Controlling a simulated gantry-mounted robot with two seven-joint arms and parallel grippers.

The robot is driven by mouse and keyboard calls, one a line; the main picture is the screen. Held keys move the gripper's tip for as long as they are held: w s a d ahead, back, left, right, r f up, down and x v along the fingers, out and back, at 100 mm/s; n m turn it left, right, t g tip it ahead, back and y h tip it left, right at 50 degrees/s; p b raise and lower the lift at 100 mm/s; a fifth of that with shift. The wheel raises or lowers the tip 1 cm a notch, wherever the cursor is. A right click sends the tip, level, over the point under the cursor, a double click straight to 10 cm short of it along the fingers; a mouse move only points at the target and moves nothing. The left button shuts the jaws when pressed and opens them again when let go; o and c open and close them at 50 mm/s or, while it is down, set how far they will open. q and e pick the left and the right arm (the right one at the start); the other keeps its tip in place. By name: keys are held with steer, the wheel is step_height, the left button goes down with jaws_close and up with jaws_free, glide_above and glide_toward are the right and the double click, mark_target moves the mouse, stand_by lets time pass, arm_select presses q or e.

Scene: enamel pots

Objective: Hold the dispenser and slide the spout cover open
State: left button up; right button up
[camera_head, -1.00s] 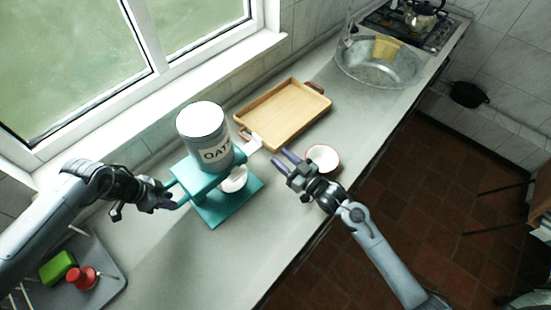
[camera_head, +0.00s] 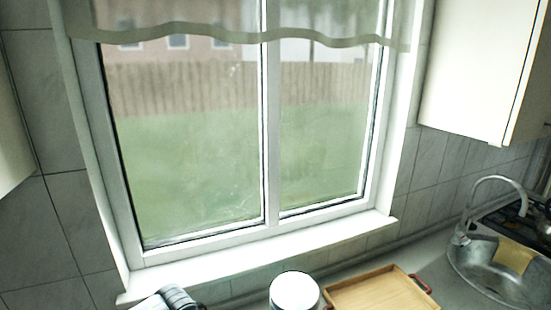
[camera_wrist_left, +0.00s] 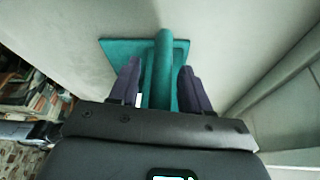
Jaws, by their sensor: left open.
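Only the white round top of the dispenser (camera_head: 294,291) shows at the bottom edge of the head view. The fingers are open, one on each side of the bar, with a gap visible. My right gripper is in neither view.
A wooden tray (camera_head: 385,292) lies right of the dispenser. A metal sink (camera_head: 490,272) with a tap and a yellow cloth (camera_head: 514,256) is further right. A window (camera_head: 245,150) with a white sill fills the back. A wall cabinet (camera_head: 480,70) hangs upper right.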

arm_select(q)
steer(key=shift+r+p, duration=2.7)
steer(key=shift+r, duration=0.65)
steer(key=o, duration=0.6)
steer(key=shift+c, duration=0.2)
steer(key=w+d+p+v, duration=0.1)
steer(key=p+v, duration=0.5)
steer(key=v, duration=1.1)
steer(key=shift+s+d+r, duration=0.35)
steer(key=shift+d+r, duration=0.05)
steer(key=shift+r, duration=0.3)
